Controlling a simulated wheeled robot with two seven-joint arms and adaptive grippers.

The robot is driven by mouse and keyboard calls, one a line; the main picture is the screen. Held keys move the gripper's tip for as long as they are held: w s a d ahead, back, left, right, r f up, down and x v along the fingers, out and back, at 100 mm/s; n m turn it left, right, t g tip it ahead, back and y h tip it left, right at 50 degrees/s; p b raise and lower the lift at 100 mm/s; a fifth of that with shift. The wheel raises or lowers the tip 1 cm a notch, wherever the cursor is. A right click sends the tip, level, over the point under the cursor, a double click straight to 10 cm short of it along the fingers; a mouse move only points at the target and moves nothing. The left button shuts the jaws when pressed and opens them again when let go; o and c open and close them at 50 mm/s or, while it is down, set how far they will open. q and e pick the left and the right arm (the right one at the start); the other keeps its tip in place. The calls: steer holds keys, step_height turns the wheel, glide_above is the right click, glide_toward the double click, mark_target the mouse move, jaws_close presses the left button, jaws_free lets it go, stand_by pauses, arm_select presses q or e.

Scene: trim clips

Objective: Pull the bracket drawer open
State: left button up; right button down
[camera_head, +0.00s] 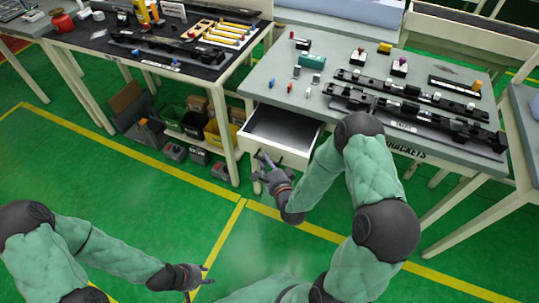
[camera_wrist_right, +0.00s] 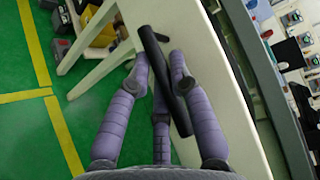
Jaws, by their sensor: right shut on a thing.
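The bracket drawer (camera_head: 278,133) stands pulled out from the left front of the grey-topped table, and its visible inside looks empty. My right gripper (camera_head: 263,164) is at the drawer's front. In the right wrist view its purple fingers (camera_wrist_right: 159,62) are shut on the black bar handle (camera_wrist_right: 181,112), one on each side of it. The pale drawer front (camera_wrist_right: 215,75) lies behind the handle. My left gripper (camera_head: 200,282) is low in the head view over the green floor, empty, with its fingers spread, far from the drawer.
The grey table (camera_head: 265,85) carries long black trim strips (camera_head: 410,90) and several small coloured clips. A "BRACKETS" label (camera_head: 405,150) is on its front edge. A dark table (camera_head: 95,45) with tools stands to the left, bins (camera_head: 215,132) below. The floor in front is clear.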

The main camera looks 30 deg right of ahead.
steer(key=c, duration=1.4)
jaws_free()
steer(key=s, duration=0.4)
steer(key=s+r, duration=0.1)
steer(key=s, duration=0.3)
steer(key=s+a, duration=0.1)
steer(key=s, duration=0.3)
steer(key=shift+r, duration=0.3)
steer(key=a+f+n+g+y, duration=0.3)
steer(key=a+f+n+g, duration=0.4)
steer(key=f, duration=0.4)
steer(key=s+a+f+n+g, duration=0.2)
steer(key=s+n+g, duration=0.1)
steer(key=s+a+f+n+g+y+p, duration=0.1)
steer(key=s+a+f+n+g, duration=0.1)
steer(key=s+f+n+g, duration=0.1)
steer(key=s+a+f+n+g+y, duration=0.1)
steer(key=s+a+f+n+g, duration=0.1)
steer(key=s+a+n+g, duration=0.1)
steer(key=shift+s+a+f+n+p, duration=0.15)
steer(key=shift+s+n+p, duration=0.25)
steer(key=shift+s+n, duration=0.55)
